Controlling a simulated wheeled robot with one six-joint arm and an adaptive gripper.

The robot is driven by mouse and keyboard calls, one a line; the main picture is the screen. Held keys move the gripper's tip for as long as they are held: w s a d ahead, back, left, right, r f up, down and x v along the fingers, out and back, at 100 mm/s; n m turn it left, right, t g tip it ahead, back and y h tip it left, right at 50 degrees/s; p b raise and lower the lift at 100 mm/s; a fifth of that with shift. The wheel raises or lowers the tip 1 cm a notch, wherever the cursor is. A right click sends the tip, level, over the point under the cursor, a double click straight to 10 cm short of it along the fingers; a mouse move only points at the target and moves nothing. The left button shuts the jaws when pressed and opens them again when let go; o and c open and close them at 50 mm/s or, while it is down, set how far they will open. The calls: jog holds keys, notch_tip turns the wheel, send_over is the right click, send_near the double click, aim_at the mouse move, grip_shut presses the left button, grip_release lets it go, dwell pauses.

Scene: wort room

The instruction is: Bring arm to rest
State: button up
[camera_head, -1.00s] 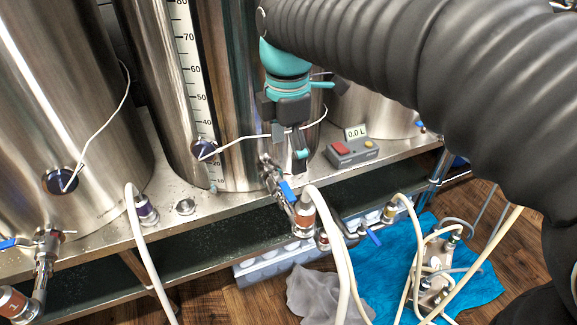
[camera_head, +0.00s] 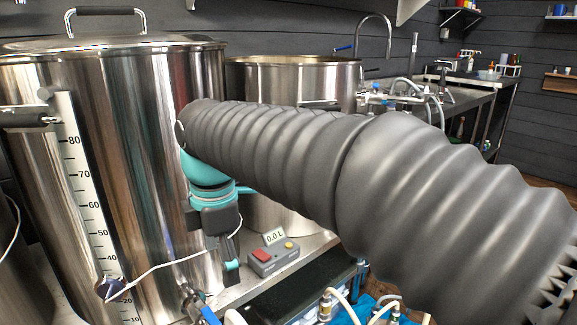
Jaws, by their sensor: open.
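My gripper (camera_head: 232,254) hangs at the end of my grey ribbed arm, with a teal wrist above its dark body. It points down in front of the large steel kettle (camera_head: 135,190), just left of the grey control box. Nothing shows between its fingers, though they are small and seen partly from the side. My arm reaches in from the right edge of the picture and hides part of the second kettle.
The control box (camera_head: 273,260) with red and yellow buttons reads 0.0 L. An open kettle (camera_head: 290,80) stands behind my arm. A valve with a blue handle (camera_head: 209,314) and hoses are below. A sink counter (camera_head: 470,82) is at the back right.

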jog(key=s+d+f+m+t, duration=0.2)
jog(key=d+m+t, duration=0.1)
jog(key=d+m, duration=1.3)
jog(key=s+d+f+m+t, duration=0.1)
jog(key=s+d+f+m, duration=0.2)
jog(key=d, duration=0.4)
jog(key=s+d+f+m+t, duration=0.1)
jog(key=s+d+f+m, duration=0.3)
jog(key=d+m, duration=0.2)
jog(key=shift+d, duration=0.6)
